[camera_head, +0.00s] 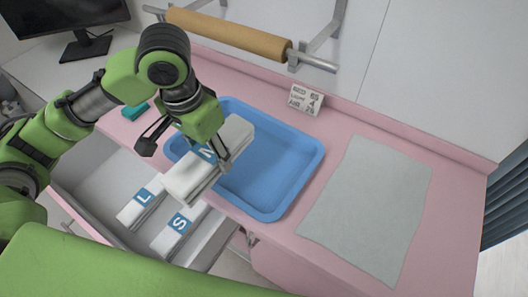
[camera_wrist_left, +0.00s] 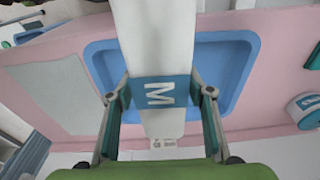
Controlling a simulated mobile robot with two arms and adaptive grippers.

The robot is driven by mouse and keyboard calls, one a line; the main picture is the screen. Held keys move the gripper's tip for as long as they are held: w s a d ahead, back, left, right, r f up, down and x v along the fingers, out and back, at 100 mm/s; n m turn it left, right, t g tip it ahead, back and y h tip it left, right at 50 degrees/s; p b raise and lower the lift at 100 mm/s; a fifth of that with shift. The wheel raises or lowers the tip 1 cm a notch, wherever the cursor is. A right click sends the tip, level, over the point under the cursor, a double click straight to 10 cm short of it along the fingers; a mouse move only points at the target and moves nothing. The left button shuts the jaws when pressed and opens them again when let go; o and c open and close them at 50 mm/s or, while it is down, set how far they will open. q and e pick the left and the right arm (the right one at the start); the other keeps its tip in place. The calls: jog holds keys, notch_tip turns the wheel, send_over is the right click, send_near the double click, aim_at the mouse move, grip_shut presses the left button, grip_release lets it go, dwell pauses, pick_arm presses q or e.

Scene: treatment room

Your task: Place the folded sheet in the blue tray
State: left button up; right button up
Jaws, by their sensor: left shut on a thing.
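The folded sheet (camera_head: 192,178) is white with a blue band marked M. My left gripper (camera_head: 222,156) is shut on it, with the fingers on both sides of the band. In the left wrist view the sheet (camera_wrist_left: 155,35) runs lengthwise between the fingertips (camera_wrist_left: 160,97). The blue tray (camera_head: 262,212) stands on the pink counter. The sheet is held over the tray's left part, and its near end reaches past the tray's rim above the drawer. The tray also shows behind the sheet in the left wrist view (camera_wrist_left: 240,37). My right gripper is not in view.
An open drawer (camera_head: 118,180) below the counter holds folded sheets marked L (camera_head: 140,203) and S (camera_head: 176,235). A grey-green cloth (camera_head: 368,210) lies flat right of the tray. A small calendar block (camera_head: 305,99) stands behind it. A paper roll (camera_head: 228,34) hangs on the wall.

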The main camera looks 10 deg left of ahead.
pick_arm(q)
jog(key=w+d+f, duration=0.1)
jog(key=w+f, duration=0.1)
jog(key=w, duration=0.1)
jog(key=w+d+f+p, duration=0.1)
jog(key=w+d+f, duration=0.1)
jog(key=w+f, duration=0.1)
jog(key=w+d+f+p, duration=0.1)
jog(key=w+d+f, duration=0.1)
jog(key=w+f, duration=0.1)
jog(key=shift+w, duration=0.65)
jog(key=shift+w+d+f, duration=0.2)
jog(key=shift+w+f, duration=0.15)
jog(key=shift+f, duration=0.15)
notch_tip(320, 180, down, 3)
jog(key=shift+w+d+r+p, duration=0.1)
jog(key=shift+w+p, duration=0.05)
jog(key=shift+p, duration=0.6)
jog(key=shift+f, duration=0.35)
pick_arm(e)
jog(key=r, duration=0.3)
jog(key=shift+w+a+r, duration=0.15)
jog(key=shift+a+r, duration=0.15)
pick_arm(q)
jog(key=shift+f, duration=0.15)
jog(key=o, duration=1.3)
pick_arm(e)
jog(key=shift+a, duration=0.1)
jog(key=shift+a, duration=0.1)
